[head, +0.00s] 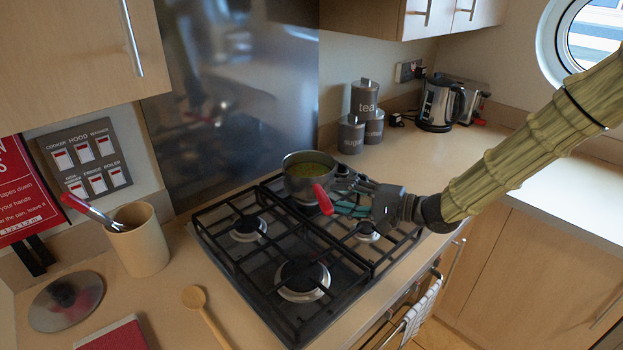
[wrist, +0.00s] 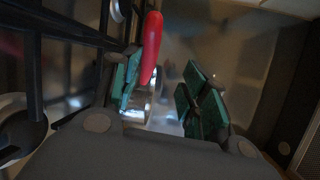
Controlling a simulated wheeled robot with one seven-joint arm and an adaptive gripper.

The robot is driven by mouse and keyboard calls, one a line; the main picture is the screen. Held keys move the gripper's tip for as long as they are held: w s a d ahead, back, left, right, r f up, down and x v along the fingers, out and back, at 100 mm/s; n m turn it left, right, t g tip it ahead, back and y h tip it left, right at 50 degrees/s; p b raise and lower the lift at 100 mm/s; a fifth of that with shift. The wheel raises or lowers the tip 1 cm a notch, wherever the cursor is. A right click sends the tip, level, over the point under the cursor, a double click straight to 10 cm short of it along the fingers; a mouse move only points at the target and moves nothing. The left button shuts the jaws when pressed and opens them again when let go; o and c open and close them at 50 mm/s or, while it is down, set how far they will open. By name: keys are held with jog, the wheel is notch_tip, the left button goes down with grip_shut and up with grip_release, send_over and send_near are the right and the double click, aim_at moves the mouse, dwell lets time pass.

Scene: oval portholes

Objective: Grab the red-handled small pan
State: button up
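The small pan (head: 296,184) is metal, with yellow-green contents, and sits upright on the far part of the hob. Its red handle (head: 323,199) points toward the front, beside my gripper (head: 352,199). In the wrist view the red handle (wrist: 151,48) shows close to the inner edge of the left finger, and part of the shiny pan (wrist: 139,108) shows behind it. My gripper (wrist: 166,95) has its green-padded fingers spread apart, with nothing pinched between them. I cannot tell whether a finger touches the handle.
The black grates of the hob (head: 270,250) lie below my gripper. Grey canisters (head: 351,134) and a kettle (head: 437,104) stand behind. A beige utensil pot (head: 140,243), a lid (head: 66,301) and a wooden spoon (head: 198,303) are at left. The right counter is mostly clear.

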aim_at(323, 196)
jog(key=w+a+f, duration=0.1)
jog(key=w+a+p, duration=0.1)
jog(key=a, duration=0.1)
jog(key=w+a+f, duration=0.1)
jog(key=a, duration=0.1)
jog(key=shift+w+f+p, duration=0.3)
jog(key=shift+w, duration=0.1)
jog(key=shift+w+f, duration=0.15)
jog(key=shift+s, duration=0.2)
jog(key=shift+c, duration=1)
grip_shut()
